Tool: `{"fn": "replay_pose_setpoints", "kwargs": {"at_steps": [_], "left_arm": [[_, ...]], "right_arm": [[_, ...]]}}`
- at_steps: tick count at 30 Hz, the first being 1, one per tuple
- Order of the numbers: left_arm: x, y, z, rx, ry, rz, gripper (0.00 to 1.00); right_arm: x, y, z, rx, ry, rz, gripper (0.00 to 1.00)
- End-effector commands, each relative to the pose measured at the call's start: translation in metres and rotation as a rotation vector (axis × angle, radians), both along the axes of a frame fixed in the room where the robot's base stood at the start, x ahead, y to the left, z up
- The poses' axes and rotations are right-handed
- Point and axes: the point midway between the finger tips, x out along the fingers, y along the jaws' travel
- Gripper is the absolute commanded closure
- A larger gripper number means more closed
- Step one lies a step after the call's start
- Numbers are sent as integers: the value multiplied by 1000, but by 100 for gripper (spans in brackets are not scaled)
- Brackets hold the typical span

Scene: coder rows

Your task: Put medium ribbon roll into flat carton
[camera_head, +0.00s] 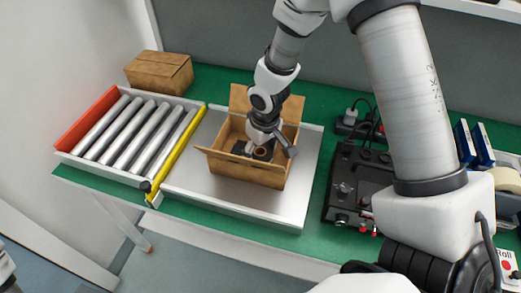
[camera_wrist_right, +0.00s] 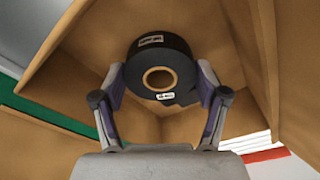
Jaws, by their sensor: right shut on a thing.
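A black ribbon roll (camera_wrist_right: 143,58) with a brown core and small white labels is between the fingers of my right gripper (camera_wrist_right: 160,82). The gripper is shut on it from both sides. In the head view the right gripper (camera_head: 262,140) reaches down into an open brown carton (camera_head: 250,172), with the roll (camera_head: 262,153) partly hidden under it. The roll is inside the carton walls; I cannot tell whether it touches the bottom. The carton's walls (camera_wrist_right: 62,75) surround the roll in the right wrist view.
The carton stands on a grey plate (camera_head: 195,178), flaps open. A roller conveyor (camera_head: 130,130) with a yellow bar is to the left, a closed carton (camera_head: 158,72) behind it. A black device (camera_head: 352,185), blue items (camera_head: 472,143) and a tape roll (camera_head: 505,180) are to the right.

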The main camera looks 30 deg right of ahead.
Motion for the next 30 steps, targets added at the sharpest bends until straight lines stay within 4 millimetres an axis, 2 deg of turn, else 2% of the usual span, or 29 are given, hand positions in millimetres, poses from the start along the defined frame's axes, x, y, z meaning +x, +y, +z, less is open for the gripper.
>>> {"fn": "replay_pose_setpoints", "kwargs": {"at_steps": [3, 4, 6, 15, 19, 23, 30], "left_arm": [[0, 0, -5, 0, 0, 0, 3], [0, 0, -4, 0, 0, 0, 3], [0, 0, -3, 0, 0, 0, 3], [0, 0, -3, 0, 0, 0, 3], [0, 0, 3, 0, 0, 0, 3], [0, 0, 7, 0, 0, 0, 3], [0, 0, 12, 0, 0, 0, 3]], "right_arm": [[0, 0, -5, 0, 0, 0, 65], [0, 0, -4, 0, 0, 0, 20], [0, 0, -3, 0, 1, 0, 2], [0, 0, -3, 0, 1, 0, 2], [0, 0, 7, -1, -1, 0, 2], [-3, 0, 33, -1, -3, 0, 2], [-10, -1, 94, -1, -4, 0, 2]]}}
